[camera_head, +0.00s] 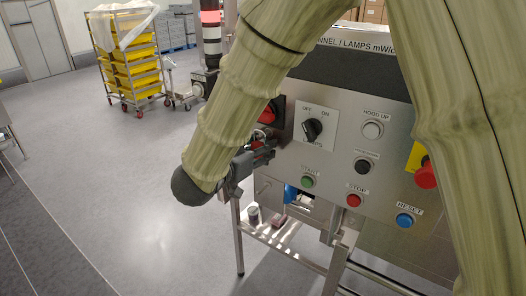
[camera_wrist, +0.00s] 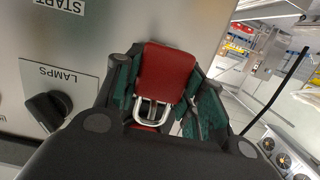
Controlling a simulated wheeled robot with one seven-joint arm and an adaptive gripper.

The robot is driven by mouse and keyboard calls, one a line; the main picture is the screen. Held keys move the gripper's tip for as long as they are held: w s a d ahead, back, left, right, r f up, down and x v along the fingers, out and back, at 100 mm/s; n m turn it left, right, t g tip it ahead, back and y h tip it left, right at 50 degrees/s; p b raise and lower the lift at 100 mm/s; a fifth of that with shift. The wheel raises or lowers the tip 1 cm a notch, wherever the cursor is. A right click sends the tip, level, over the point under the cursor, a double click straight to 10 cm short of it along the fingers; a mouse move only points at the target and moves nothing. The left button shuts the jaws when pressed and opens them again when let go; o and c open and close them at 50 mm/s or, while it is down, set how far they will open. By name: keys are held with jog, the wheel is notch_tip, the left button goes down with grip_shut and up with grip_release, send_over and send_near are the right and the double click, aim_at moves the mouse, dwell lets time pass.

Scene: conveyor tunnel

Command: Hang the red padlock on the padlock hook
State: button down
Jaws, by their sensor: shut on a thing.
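The red padlock (camera_wrist: 167,68) sits between the green-padded fingers of my gripper (camera_wrist: 163,82) in the wrist view, with its metal shackle (camera_wrist: 153,110) toward the palm. In the head view my gripper (camera_head: 250,160) is at the left end of the steel control panel, just below a red rotary switch (camera_head: 270,111). A little red of the padlock (camera_head: 262,156) shows there between the fingers. My gripper is shut on the padlock. I cannot make out the padlock hook in either view; my arm and gripper cover part of the panel's left end.
The panel (camera_head: 335,160) carries a black OFF/ON knob (camera_head: 312,129), a green START button (camera_head: 307,182), a red STOP button (camera_head: 353,200) and a blue RESET button (camera_head: 404,220). A low shelf (camera_head: 285,236) is below. Open floor lies left; a yellow-crate trolley (camera_head: 130,65) stands behind.

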jog(key=shift+f+p+v, duration=0.2)
jog(key=shift+p+v, duration=0.05)
jog(key=shift+v, duration=1.05)
jog(key=shift+f+p+v, duration=0.2)
jog(key=shift+v, duration=1.1)
